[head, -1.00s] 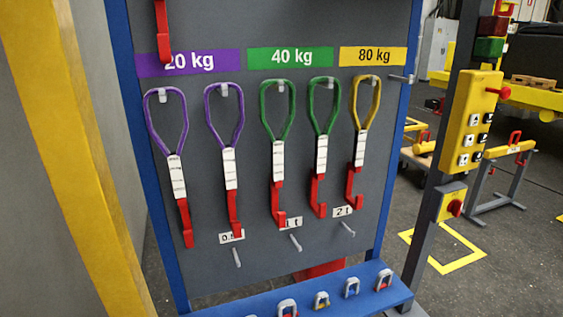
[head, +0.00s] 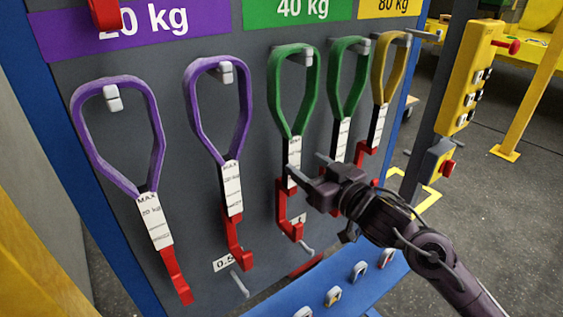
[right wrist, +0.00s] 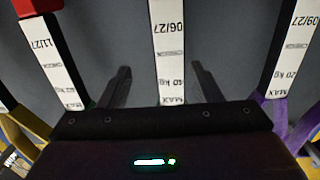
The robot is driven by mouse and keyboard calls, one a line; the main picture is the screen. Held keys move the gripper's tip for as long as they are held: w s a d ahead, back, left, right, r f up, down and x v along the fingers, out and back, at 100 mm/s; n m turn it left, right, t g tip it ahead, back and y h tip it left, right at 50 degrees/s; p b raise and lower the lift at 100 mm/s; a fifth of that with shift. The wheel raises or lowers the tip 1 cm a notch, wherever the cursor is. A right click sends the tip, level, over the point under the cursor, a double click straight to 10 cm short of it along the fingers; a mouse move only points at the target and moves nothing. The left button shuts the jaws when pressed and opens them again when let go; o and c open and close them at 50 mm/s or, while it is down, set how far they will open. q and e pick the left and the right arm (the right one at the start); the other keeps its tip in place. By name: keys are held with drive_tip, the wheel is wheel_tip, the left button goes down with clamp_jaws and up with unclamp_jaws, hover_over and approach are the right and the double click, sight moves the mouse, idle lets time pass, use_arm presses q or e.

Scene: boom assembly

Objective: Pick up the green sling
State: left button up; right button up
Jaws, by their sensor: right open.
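Two green slings hang on the board under the green 40 kg sign, each with a white label and a red hook. The left green sling (head: 274,85) hangs on its peg; the right green sling (head: 335,85) hangs beside it. My right gripper (head: 306,165) is open and empty by the left green sling's label. In the right wrist view the left green sling's label (right wrist: 167,50) lies between the two spread fingers of my right gripper (right wrist: 164,82); I cannot tell how deep it sits between them. My left gripper is not in view.
Two purple slings (head: 193,110) hang to the left, and a yellow sling (head: 378,75) to the right. Bare pegs (head: 240,284) stick out below. A blue ledge (head: 330,275) with several shackles is underneath. A yellow control box (head: 468,75) stands at the right.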

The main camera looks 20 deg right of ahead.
sight(295, 149)
drive_tip(key=shift+s+a+r, duration=0.15)
drive_tip(key=shift+a+r, duration=0.1)
drive_tip(key=shift+r, duration=0.25)
drive_tip(key=shift+s+a+r, duration=0.1)
drive_tip(key=shift+a+r, duration=0.15)
drive_tip(key=shift+r, duration=0.5)
drive_tip(key=shift+w+a+r+p, duration=0.1)
drive_tip(key=shift+w+r+p, duration=0.05)
drive_tip(key=shift+w+p, duration=0.6)
drive_tip(key=w, duration=0.1)
drive_tip(key=w+a+p, duration=0.1)
drive_tip(key=shift+w+a+y, duration=0.15)
drive_tip(key=shift+w+y, duration=0.2)
drive_tip(key=shift+y, duration=0.05)
drive_tip(key=shift+p+x, duration=0.5)
drive_tip(key=shift+x, duration=0.55)
drive_tip(key=shift+w+f, duration=0.1)
drive_tip(key=shift+f, duration=0.15)
drive_tip(key=c, duration=0.9)
clamp_jaws()
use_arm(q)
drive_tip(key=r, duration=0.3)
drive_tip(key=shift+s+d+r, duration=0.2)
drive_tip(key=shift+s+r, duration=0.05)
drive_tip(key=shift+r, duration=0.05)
